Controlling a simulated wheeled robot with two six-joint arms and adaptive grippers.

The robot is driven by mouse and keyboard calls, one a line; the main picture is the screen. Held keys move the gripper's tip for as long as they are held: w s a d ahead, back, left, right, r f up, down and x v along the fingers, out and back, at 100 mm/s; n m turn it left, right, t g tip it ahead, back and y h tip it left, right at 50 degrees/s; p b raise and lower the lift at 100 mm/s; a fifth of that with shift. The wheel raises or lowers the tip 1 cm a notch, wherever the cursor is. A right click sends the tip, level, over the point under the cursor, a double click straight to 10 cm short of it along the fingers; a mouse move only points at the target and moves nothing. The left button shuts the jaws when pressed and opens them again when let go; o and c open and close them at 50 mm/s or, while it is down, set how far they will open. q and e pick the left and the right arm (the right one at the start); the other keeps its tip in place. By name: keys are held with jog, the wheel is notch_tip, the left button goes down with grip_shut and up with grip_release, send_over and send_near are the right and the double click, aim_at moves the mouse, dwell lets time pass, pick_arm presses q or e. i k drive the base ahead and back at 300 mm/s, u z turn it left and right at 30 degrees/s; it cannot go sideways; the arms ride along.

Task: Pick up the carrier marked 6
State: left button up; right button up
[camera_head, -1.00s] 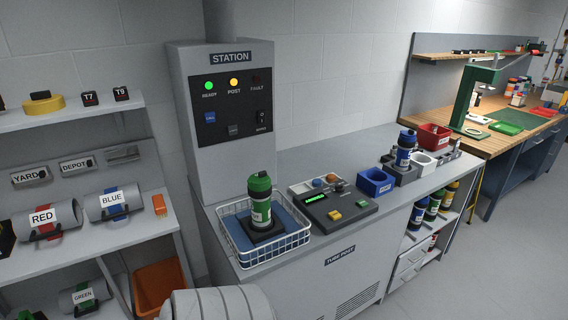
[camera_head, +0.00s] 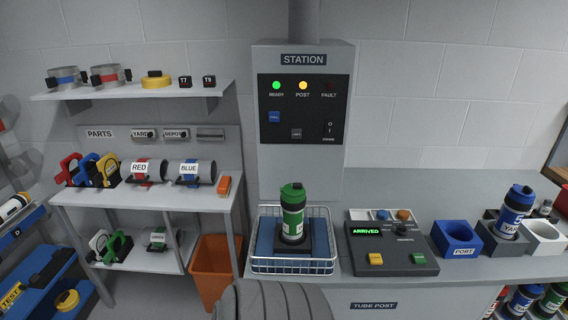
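A green-capped carrier (camera_head: 292,212) stands upright on a dark pad in the white wire basket (camera_head: 262,267) below the station panel. Its label is too small to read. A blue carrier (camera_head: 513,212) stands in a dark holder at the right of the counter; its label seems to start with "YA". More carriers (camera_head: 523,299) show at the bottom right edge, under the counter. No number 6 can be made out on any of them. Neither of my grippers is in view.
The station panel (camera_head: 303,108) has green and yellow lights lit. The console (camera_head: 390,247) reads ARRIVED. A blue PORT cup (camera_head: 456,239) stands right of it. Parts shelves (camera_head: 205,198) stand at the left, with an orange bin (camera_head: 212,265) beside the counter.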

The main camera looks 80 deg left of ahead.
aim_at(292, 233)
jog(key=u, duration=0.75)
jog(key=i, duration=0.75)
jog(key=u, duration=1.15)
jog(key=i, duration=0.2)
jog(key=u, duration=0.1)
